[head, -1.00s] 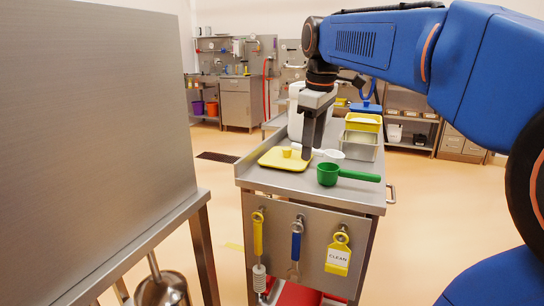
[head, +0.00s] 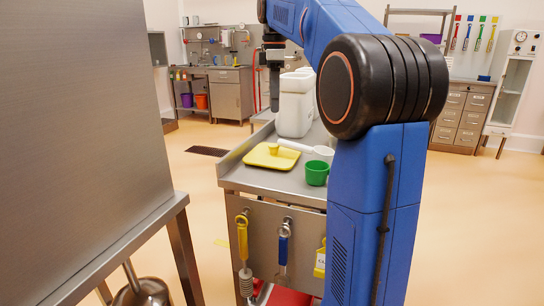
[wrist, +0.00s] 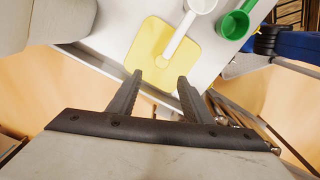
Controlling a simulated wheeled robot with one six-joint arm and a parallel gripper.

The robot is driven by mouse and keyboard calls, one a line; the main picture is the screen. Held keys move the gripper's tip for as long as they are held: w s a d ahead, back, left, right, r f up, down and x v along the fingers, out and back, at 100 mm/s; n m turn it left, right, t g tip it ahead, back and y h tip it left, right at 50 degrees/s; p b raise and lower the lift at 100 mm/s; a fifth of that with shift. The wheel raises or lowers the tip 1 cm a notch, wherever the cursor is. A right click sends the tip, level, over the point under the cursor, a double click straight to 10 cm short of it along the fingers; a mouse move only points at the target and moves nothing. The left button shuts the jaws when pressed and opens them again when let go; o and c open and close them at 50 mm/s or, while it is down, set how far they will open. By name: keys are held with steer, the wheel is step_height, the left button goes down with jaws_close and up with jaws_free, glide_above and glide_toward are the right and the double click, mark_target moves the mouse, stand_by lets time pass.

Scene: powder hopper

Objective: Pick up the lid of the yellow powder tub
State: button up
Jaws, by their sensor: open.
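A flat yellow square piece (head: 270,156) with a small raised yellow part lies on the steel cart top. It also shows in the wrist view (wrist: 152,42); I cannot tell whether it is a lid or a tray. The white scoop's handle (wrist: 176,42) reaches across it there. No yellow tub shows in the current head view, where my arm covers the right part of the cart. My gripper (head: 274,95) hangs above and beyond the yellow piece. In the wrist view its two fingers (wrist: 160,80) are apart with nothing between them.
A white canister (head: 295,105) stands behind the yellow piece. A green scoop (head: 316,173) and the white scoop's bowl (head: 323,153) sit to its right. Tools hang on the cart's front panel (head: 268,245). A large steel panel (head: 85,120) stands close on the left.

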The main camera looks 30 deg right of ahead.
glide_above(274, 145)
steer(key=f, duration=0.8)
steer(key=shift+w+d+f, duration=0.1)
steer(key=shift+w+d, duration=0.15)
steer(key=shift+w, duration=0.1)
steer(key=shift+s+a+f, duration=0.1)
steer(key=shift+f, duration=1.4)
steer(key=shift+s+a+f, duration=0.1)
steer(key=shift+f, duration=1.35)
steer(key=c, duration=1)
